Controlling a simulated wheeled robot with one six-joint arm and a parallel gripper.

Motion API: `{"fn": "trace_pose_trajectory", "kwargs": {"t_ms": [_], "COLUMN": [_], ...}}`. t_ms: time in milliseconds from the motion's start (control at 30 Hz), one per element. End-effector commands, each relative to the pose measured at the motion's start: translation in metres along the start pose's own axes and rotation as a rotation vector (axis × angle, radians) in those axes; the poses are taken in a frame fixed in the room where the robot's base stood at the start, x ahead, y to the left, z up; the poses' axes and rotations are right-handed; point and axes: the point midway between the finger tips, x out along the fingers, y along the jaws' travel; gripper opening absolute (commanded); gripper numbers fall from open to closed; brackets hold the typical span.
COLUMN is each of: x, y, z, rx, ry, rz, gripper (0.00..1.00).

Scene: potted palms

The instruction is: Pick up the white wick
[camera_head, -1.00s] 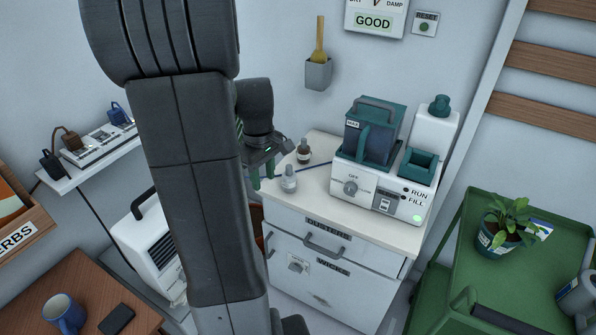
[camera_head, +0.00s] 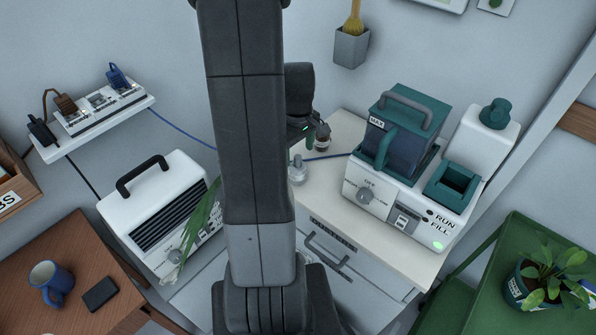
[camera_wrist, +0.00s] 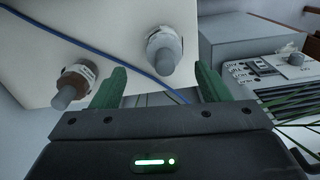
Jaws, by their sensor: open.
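I cannot make out a white wick in either view. My gripper (camera_wrist: 162,84) is open and empty, with green fingers apart, above the white cabinet top (camera_wrist: 130,25). In the head view my arm hides part of the gripper (camera_head: 308,142). A pale bottle with a grey top (camera_wrist: 163,48) shows just beyond the fingertips, between them. In the head view the pale bottle (camera_head: 298,171) and brown bottle (camera_head: 322,138) stand upright on the cabinet. The cabinet's drawers (camera_head: 345,262) look shut.
A white and teal machine (camera_head: 400,165) stands on the cabinet's right. A blue cable (camera_wrist: 125,66) crosses behind the fingers. A white heater (camera_head: 150,205) with long leaves before it stands left. A green cart (camera_head: 510,250) holds a plant at right.

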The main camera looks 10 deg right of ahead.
Motion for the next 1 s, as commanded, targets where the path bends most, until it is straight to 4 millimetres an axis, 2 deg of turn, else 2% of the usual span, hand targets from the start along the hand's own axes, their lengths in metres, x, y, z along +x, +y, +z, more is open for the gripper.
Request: {"fn": "trace_pose_trajectory", "kwargs": {"t_ms": [200,300,633,867,900,1000], "x": [0.033,0.043,0.048,0.048,0.048,0.048], "y": [-0.007,-0.006,-0.006,-0.006,-0.006,-0.006], "z": [0.006,0.006,0.005,0.005,0.005,0.005], "rx": [0.000,0.000,0.000,0.000,0.000,0.000], "ry": [-0.004,-0.003,-0.001,-0.001,-0.001,-0.001], "rz": [-0.004,-0.003,-0.001,-0.001,-0.001,-0.001], "gripper": [0.69,0.69,0.69,0.24,0.20,0.20]}}
